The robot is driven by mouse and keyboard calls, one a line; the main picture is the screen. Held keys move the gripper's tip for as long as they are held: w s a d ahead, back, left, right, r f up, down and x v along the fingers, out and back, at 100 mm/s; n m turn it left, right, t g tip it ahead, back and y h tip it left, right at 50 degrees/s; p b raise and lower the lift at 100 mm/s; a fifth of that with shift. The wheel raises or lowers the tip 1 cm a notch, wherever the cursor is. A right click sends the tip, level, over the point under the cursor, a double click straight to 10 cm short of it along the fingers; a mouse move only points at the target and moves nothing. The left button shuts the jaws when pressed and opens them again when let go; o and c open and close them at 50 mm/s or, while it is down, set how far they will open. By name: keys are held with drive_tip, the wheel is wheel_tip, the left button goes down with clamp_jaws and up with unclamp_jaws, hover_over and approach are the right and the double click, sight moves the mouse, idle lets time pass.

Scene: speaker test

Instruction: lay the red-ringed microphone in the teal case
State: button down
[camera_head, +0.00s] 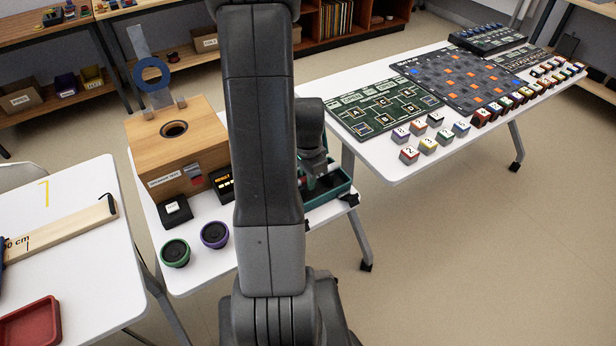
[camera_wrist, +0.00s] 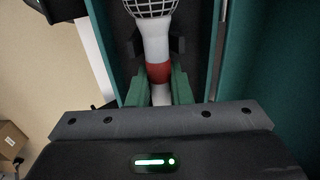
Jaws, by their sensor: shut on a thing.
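The red-ringed microphone (camera_wrist: 155,45) is white with a wire-mesh head and a red band, seen in the wrist view. My gripper (camera_wrist: 160,88) is shut on its handle near the red ring. The microphone is over or inside the teal case (camera_wrist: 229,75), between its walls; I cannot tell whether it touches the case floor. In the head view the teal case (camera_head: 338,191) stands at the right end of the white table, partly hidden behind my arm. The microphone is hidden from the head view.
A wooden box (camera_head: 160,150) with a round hole stands on the same table. A green-rimmed cup (camera_head: 175,253) and a purple-rimmed cup (camera_head: 214,235) stand at its front. A second white table at right holds game boards (camera_head: 385,108) and several blocks.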

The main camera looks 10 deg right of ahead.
drive_tip(key=shift+f, duration=0.1)
idle(0.8)
drive_tip(key=c, duration=1.2)
unclamp_jaws()
drive_tip(key=shift+c, duration=0.2)
wheel_tip(320, 180, up, 14)
drive_tip(key=shift+p, duration=0.35)
drive_tip(key=shift+f, duration=0.15)
wheel_tip(320, 180, down, 14)
drive_tip(key=shift+r+b, duration=0.1)
drive_tip(key=shift+b, duration=0.3)
drive_tip(key=shift+r, duration=0.15)
drive_tip(key=shift+r, duration=0.1)
